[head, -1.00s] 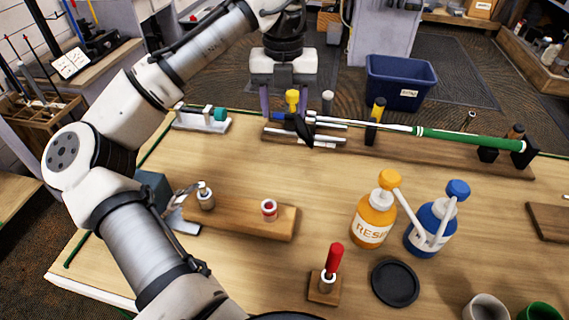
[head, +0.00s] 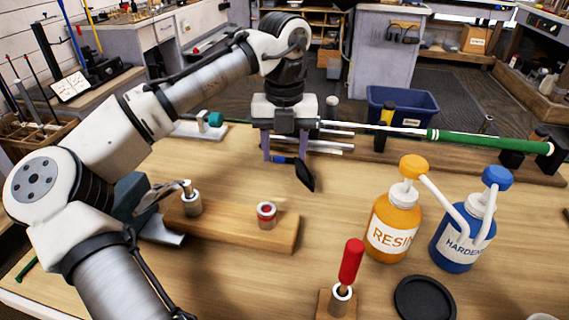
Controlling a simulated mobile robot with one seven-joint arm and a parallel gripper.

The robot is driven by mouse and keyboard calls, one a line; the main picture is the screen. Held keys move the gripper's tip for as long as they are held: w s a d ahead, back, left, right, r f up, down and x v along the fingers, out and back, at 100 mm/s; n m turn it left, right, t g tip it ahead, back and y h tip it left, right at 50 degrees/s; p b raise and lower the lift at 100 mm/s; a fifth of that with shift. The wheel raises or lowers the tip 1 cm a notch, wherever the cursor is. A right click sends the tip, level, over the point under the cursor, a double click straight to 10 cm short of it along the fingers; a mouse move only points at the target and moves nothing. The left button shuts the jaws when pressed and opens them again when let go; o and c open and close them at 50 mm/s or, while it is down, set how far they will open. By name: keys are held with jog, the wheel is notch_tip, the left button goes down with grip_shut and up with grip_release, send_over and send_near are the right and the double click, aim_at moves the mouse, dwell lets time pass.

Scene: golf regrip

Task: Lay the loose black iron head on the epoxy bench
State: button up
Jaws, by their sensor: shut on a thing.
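The black iron head (head: 306,176) hangs tilted under my gripper (head: 286,158), with a short blue end piece (head: 283,160) between the fingers. My gripper is shut on it and points down. The wooden bench (head: 340,215) lies beneath the iron head; I cannot tell whether its tip touches the surface. A club shaft with a green grip (head: 485,141) rests on black supports at the back right, and my gripper hides the far left part of that stand.
An orange resin bottle (head: 393,228) and a blue hardener bottle (head: 461,232) stand to the right. A red-handled tool (head: 351,262) stands in front. A wooden block (head: 280,229) with small jars lies left of centre. Bare bench shows between block and bottles.

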notch_tip(320, 180, down, 2)
jog(key=shift+b, duration=0.6)
jog(key=shift+r, duration=0.1)
jog(key=o, duration=1.1)
notch_tip(320, 180, up, 12)
jog(key=p, duration=1.3)
jog(key=shift+w, duration=0.15)
